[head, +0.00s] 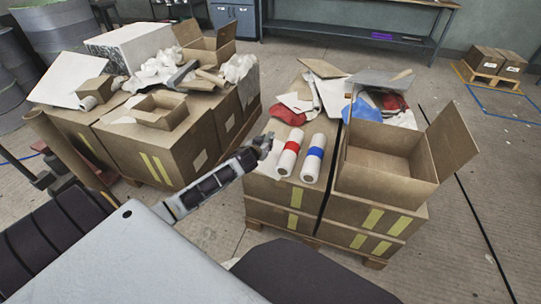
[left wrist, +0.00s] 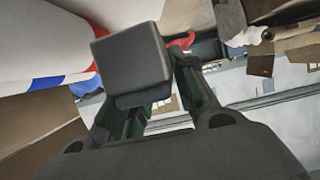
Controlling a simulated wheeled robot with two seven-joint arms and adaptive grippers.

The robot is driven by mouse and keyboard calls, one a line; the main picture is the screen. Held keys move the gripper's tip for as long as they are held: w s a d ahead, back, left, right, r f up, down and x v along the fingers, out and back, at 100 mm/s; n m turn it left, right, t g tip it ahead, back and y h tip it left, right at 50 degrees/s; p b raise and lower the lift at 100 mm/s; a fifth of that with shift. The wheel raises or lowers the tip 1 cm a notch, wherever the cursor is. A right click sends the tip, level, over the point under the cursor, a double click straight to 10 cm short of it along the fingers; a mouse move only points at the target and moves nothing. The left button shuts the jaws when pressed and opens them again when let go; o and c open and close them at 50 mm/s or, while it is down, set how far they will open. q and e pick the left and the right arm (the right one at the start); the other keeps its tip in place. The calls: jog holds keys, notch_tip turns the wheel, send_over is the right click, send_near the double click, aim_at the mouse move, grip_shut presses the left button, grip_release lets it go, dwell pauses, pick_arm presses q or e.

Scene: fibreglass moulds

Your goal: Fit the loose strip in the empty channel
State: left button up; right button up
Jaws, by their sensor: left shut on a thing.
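My left gripper (head: 264,143) reaches in from the left and is just left of the roll with a red band, over the near edge of the middle stack of boxes. In the left wrist view its fingers (left wrist: 160,100) are shut on what looks like a dark grey block (left wrist: 130,58). The block hides part of the fingers, and where they touch it is unclear. I cannot make out a loose strip or an empty channel in either view. My right gripper is not in view.
White rolls with a red band (head: 290,150) and a blue band (head: 314,156) lie beside the gripper. An open carton (head: 385,175) stands right of them. Another box stack (head: 150,150) with scraps is at left. Bare floor (head: 480,200) lies to the right.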

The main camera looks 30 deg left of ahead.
pick_arm(q)
notch_tip(320, 180, down, 2)
jog(key=shift+f+b, duration=0.25)
jog(key=shift+b, duration=0.1)
jog(key=shift+f, duration=0.5)
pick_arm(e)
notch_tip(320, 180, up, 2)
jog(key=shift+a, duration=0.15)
pick_arm(q)
jog(key=shift+f+b, duration=0.5)
jog(key=shift+f, duration=0.2)
jog(key=shift+f+b, duration=0.3)
jog(key=shift+f, duration=0.85)
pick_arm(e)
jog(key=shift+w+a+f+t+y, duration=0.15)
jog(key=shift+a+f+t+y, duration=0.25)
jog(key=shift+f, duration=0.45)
pick_arm(q)
jog(key=shift+f, duration=0.1)
